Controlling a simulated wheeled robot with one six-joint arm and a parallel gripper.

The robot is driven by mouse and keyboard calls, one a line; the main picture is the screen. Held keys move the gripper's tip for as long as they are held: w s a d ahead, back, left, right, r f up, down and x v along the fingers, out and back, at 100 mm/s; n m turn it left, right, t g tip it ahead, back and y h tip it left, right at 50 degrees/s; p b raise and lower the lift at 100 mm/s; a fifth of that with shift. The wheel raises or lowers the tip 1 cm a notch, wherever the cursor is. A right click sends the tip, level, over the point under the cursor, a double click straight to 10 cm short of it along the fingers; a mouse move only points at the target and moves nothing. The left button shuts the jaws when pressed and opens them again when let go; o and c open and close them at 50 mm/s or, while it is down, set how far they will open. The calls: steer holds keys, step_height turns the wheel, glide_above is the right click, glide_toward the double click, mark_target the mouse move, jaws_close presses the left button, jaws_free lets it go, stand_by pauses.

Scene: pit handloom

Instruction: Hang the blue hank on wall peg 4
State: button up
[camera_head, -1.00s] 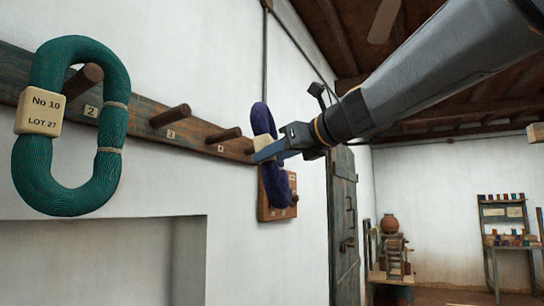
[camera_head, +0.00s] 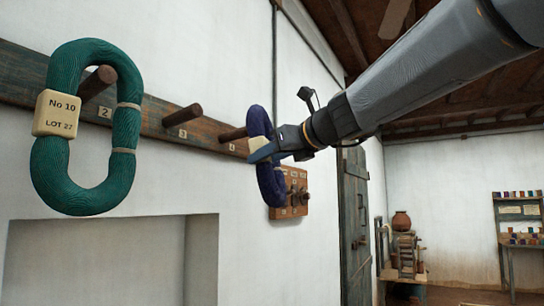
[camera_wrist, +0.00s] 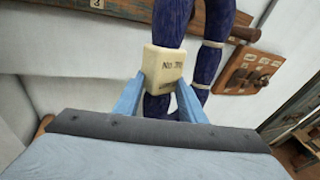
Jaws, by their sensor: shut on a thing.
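The blue hank (camera_head: 257,122) is a dark blue upright loop with a cream tag. My gripper (camera_head: 264,151) is shut on this tag (camera_wrist: 164,64), with a blue finger on each side of it in the wrist view. Wall peg 4 (camera_head: 233,133) sticks out of the rail above its small number 4 label. In the head view the hank is just right of the peg's tip, and they nearly meet in the picture. I cannot tell whether the peg enters the loop. In the wrist view the hank's two strands hang beyond the tag, and its top is cut off.
A green hank (camera_head: 125,130) hangs on peg 2 (camera_head: 97,82). Peg 3 (camera_head: 183,115) is bare. A small wooden board (camera_head: 290,208) with knobs is on the wall behind the blue hank. A door (camera_head: 354,220) stands further right.

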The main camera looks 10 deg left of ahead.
steer(key=w+a+f, duration=0.2)
steer(key=a, duration=0.3)
steer(key=shift+w+a, duration=0.15)
steer(key=shift+a, duration=0.1)
steer(key=shift+a+f, duration=0.1)
steer(key=shift+f, duration=0.3)
steer(key=shift+c, duration=1.1)
steer(key=o, duration=1.5)
steer(key=shift+a, duration=0.15)
steer(key=shift+c, duration=0.2)
steer(key=shift+r, duration=0.25)
steer(key=shift+d+r, duration=0.2)
